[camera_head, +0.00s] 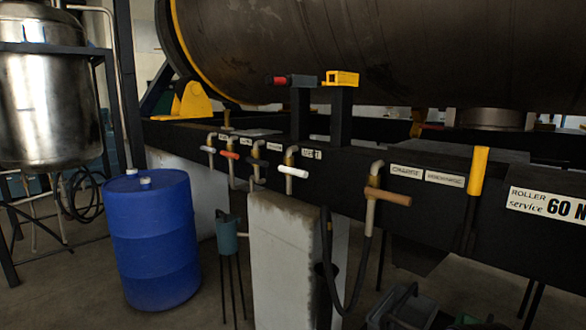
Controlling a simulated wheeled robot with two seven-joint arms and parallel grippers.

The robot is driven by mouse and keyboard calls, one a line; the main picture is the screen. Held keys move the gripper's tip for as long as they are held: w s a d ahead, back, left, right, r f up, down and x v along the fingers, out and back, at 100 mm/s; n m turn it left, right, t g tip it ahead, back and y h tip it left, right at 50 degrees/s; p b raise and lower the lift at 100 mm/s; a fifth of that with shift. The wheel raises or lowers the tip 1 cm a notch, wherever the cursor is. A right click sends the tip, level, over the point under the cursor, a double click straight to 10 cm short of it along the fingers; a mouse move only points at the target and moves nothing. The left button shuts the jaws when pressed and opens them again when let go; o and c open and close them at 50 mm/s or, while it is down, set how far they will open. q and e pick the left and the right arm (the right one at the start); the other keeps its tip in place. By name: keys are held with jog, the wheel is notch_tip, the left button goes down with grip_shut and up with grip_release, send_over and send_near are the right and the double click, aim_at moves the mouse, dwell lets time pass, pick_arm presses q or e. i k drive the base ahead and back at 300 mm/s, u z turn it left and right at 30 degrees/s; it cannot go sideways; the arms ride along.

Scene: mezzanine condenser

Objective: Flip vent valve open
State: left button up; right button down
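A row of small valves runs along the dark beam under the large tank. From left to right their handles are a pale grey one (208,149), a red one (230,155), a dark one (258,161), a white one (293,172) and a larger brown one (387,195). All these handles lie roughly crosswise on bent pipes. Neither of my grippers is in view.
A yellow upright lever (478,170) stands right of the valves. A red-ended handle (281,80) and a yellow block (341,78) top two posts. A blue drum (152,238) stands left. A pale pillar (285,262) and hanging hose (347,308) are below the beam.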

aim_at(283, 167)
jog(key=z, duration=0.1)
jog(key=i, duration=0.9)
jog(key=u, duration=0.55)
